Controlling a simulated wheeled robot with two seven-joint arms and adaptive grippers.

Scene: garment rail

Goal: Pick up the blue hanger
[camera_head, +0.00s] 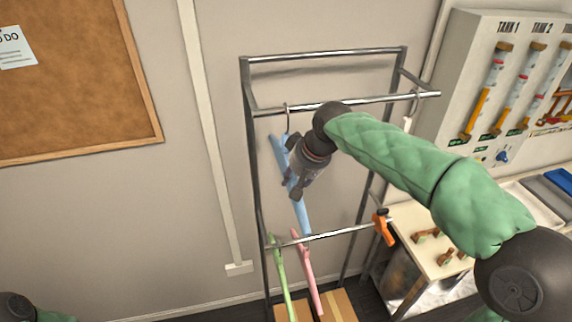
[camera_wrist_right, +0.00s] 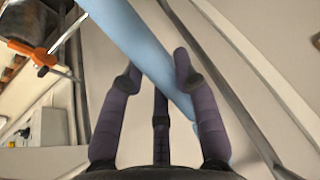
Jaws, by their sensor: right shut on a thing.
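The blue hanger (camera_head: 301,212) is on the upper bar (camera_head: 340,103) of the garment rail, its hook (camera_head: 287,116) at the bar near the left post. Its body slants down to the right. My left gripper is out of view.
A green hanger (camera_head: 280,265) and a pink hanger (camera_head: 307,268) hang on the lower bar (camera_head: 330,236). An orange clamp (camera_head: 384,228) is at that bar's right end. Cardboard boxes (camera_head: 340,304) stand below.

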